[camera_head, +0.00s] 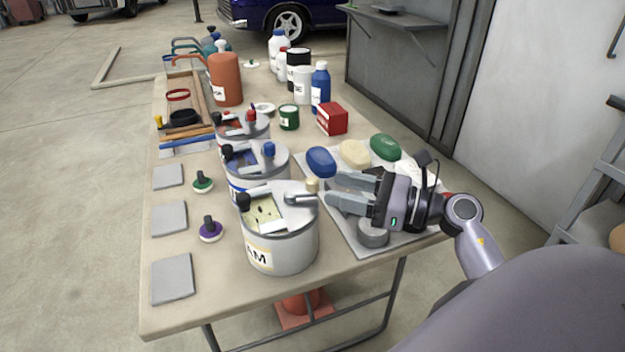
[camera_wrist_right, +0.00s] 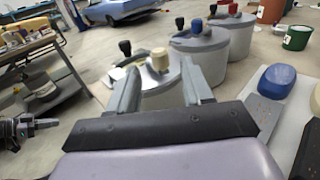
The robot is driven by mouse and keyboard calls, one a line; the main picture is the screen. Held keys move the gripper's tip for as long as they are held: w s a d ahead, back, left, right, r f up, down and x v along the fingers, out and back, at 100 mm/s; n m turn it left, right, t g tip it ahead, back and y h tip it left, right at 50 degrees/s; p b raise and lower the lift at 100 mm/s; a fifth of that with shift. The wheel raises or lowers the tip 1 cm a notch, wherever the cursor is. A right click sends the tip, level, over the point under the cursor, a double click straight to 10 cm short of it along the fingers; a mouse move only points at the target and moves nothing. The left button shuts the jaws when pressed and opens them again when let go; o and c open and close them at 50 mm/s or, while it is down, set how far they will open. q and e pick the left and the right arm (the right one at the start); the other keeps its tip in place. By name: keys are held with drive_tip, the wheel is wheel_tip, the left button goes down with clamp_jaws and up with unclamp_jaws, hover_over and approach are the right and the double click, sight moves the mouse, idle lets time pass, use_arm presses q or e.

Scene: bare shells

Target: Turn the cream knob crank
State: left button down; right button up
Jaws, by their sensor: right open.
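The cream knob (camera_head: 312,185) stands upright at the end of a grey crank arm (camera_head: 300,199) on the lid of the nearest grey pot (camera_head: 283,252), which has a cream label. In the right wrist view the cream knob (camera_wrist_right: 159,60) shows ahead, between the fingers in the picture. My right gripper (camera_head: 329,190) is open and empty, its fingers pointing left just right of the knob. It also shows in the right wrist view (camera_wrist_right: 160,92). I cannot see contact with the knob.
Pots with a blue knob (camera_head: 268,150) and a red knob (camera_head: 251,116) stand behind. A grey board (camera_head: 345,221) with blue (camera_head: 321,161), cream (camera_head: 355,153) and green (camera_head: 385,147) oval pieces lies right. Grey squares (camera_head: 172,279) lie on the table's left.

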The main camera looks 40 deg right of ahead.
sight(312, 178)
drive_tip(key=p+x, duration=0.1)
drive_tip(key=x, duration=0.4)
drive_tip(key=shift+r, duration=0.15)
drive_tip(key=shift+w+a, duration=0.35)
drive_tip(key=shift+w, duration=0.2)
